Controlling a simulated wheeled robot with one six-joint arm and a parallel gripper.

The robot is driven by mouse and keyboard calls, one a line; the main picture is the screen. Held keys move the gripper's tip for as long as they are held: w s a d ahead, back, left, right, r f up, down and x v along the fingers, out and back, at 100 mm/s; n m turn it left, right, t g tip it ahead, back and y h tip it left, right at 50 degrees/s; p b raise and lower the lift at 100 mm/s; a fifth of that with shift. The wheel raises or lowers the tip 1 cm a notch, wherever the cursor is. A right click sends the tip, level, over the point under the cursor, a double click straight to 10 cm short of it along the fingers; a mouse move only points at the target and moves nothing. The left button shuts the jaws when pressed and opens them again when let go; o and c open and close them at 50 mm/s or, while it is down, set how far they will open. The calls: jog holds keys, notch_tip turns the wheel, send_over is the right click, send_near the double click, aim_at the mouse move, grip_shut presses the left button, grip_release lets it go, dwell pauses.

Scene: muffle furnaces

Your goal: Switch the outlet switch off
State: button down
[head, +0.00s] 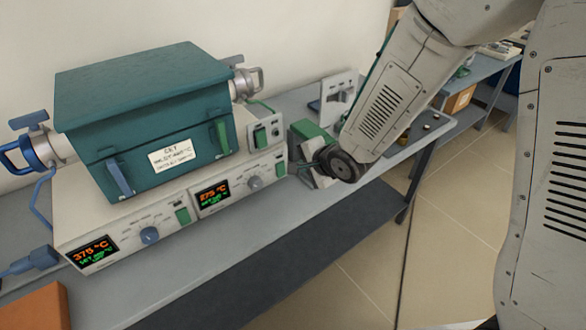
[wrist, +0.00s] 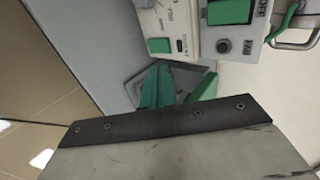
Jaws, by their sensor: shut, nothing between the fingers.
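A small box with a green rocker switch (head: 261,136) is fixed at the right end of the furnace unit, with a green cable at its top. The rocker, beside the printed word OFF, also shows at the top of the wrist view (wrist: 230,12); I cannot tell which way it is pressed. My gripper (head: 305,160) is just right of the furnace unit, partly hidden by my arm. In the wrist view my gripper's green fingers (wrist: 180,88) are shut and empty, apart from the rocker. Their tips are hard to make out.
A teal furnace (head: 145,115) stands on a control base with two lit displays (head: 212,194) and a blue knob (head: 149,235). A smaller green switch (head: 280,169) is on the base's front. A white panel (head: 340,97) stands behind my gripper. The grey bench front (head: 230,255) is clear.

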jog(key=shift+w+r+v, duration=0.15)
jog(key=shift+v, duration=0.95)
jog(key=shift+w+r+v, duration=0.15)
jog(key=shift+v, duration=0.95)
jog(key=shift+a, duration=0.1)
jog(key=s+d+n+g+h, duration=0.55)
jog(key=s+d+n, duration=0.25)
jog(key=s+d, duration=0.3)
jog(key=s+d+r+n, duration=0.1)
jog(key=s+d+r, duration=0.2)
jog(key=s+r, duration=0.2)
jog(key=s+d+r+n+g, duration=0.1)
jog(key=s+d+r, duration=0.1)
jog(key=s+r, duration=0.4)
jog(key=s+d+r+n, duration=0.1)
jog(key=s+d+r, duration=0.2)
jog(key=s+r, duration=0.2)
jog(key=shift+s+d+r, duration=0.25)
jog(key=shift+s+d, duration=0.05)
jog(key=shift+s, duration=0.3)
